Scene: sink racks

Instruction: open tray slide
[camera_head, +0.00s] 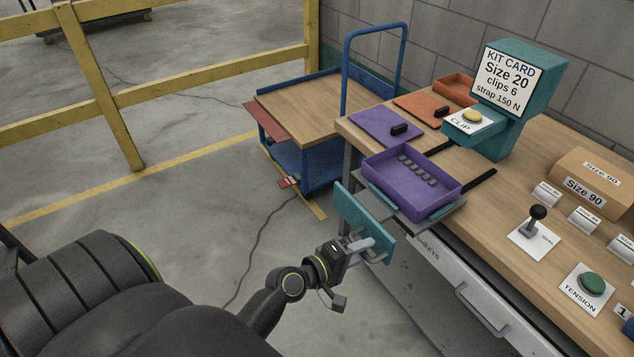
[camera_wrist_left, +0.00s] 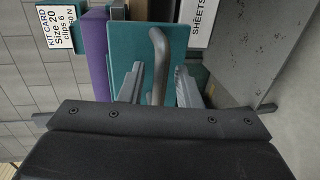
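The tray slide (camera_head: 440,208) is a grey plate at the table's near left edge, jutting past it. It carries a purple tray (camera_head: 452,190) with several small dark clips inside. A teal front panel (camera_head: 350,212) stands at its outer end, with a bar handle (camera_head: 382,252) on its face. The panel (camera_wrist_left: 178,40) and the curved grey handle (camera_wrist_left: 158,55) also show in the left wrist view. My left gripper (camera_head: 368,246) is at the handle. Its fingers (camera_wrist_left: 157,88) stand on both sides of the handle, with gaps visible, so it looks open. My right gripper is not in view.
Dark rails (camera_head: 480,183) lie on the wooden table (camera_head: 500,222). A teal kit-card stand (camera_head: 515,100) and purple clip mat (camera_head: 385,125) are behind the tray. A blue cart (camera_head: 300,165) stands left of the table. A drawer (camera_head: 470,300) is below the tabletop.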

